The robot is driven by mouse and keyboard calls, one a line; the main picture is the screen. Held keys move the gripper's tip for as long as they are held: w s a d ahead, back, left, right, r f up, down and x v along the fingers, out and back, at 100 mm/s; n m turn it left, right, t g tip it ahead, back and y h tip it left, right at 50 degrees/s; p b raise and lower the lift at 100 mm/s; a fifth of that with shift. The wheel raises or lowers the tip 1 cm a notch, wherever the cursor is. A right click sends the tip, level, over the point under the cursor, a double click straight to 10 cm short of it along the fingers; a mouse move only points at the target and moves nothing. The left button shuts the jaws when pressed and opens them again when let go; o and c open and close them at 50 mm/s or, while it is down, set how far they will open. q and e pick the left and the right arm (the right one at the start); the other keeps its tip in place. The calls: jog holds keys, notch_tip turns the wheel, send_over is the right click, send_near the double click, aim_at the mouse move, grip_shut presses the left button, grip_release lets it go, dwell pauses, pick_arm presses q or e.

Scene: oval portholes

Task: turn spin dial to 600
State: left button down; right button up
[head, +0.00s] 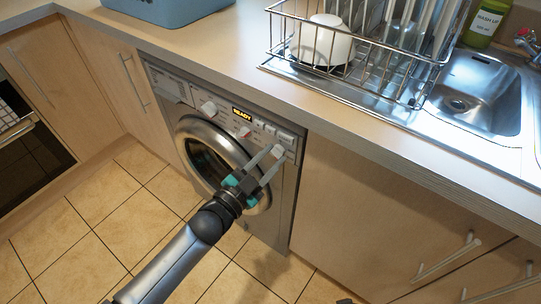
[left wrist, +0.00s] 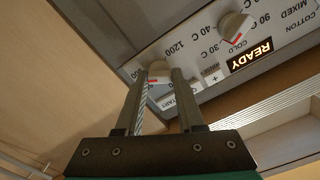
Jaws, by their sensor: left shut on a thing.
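The washing machine (head: 225,165) is built in under the counter, with a control panel along its top edge. My left gripper (head: 272,160) reaches the right end of this panel. In the left wrist view its two fingers stand on either side of the pale spin dial (left wrist: 158,70) and are shut on it. A red mark shows on the dial. The label 1200 is beside the dial; the value pointed at cannot be told, and a 600 label is not readable. My right gripper is not in view.
A temperature dial (left wrist: 236,25) and a lit READY display (left wrist: 251,57) are beside the spin dial. The program dial (head: 208,108) is at the panel's left. The counter edge overhangs the panel. A dish rack (head: 345,70) and sink (head: 480,95) are above right.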

pick_arm(q)
jog(key=n+p, duration=0.3)
jog(key=n, duration=0.4)
jog(key=shift+n+p, duration=0.3)
jog(key=shift+n, duration=1.3)
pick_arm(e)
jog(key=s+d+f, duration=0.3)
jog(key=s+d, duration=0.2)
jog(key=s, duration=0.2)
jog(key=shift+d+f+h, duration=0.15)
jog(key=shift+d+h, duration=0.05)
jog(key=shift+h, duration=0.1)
pick_arm(q)
jog(key=shift+n, duration=0.3)
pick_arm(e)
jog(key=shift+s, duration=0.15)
pick_arm(q)
jog(key=c, duration=0.5)
grip_release()
jog(key=shift+p, duration=0.3)
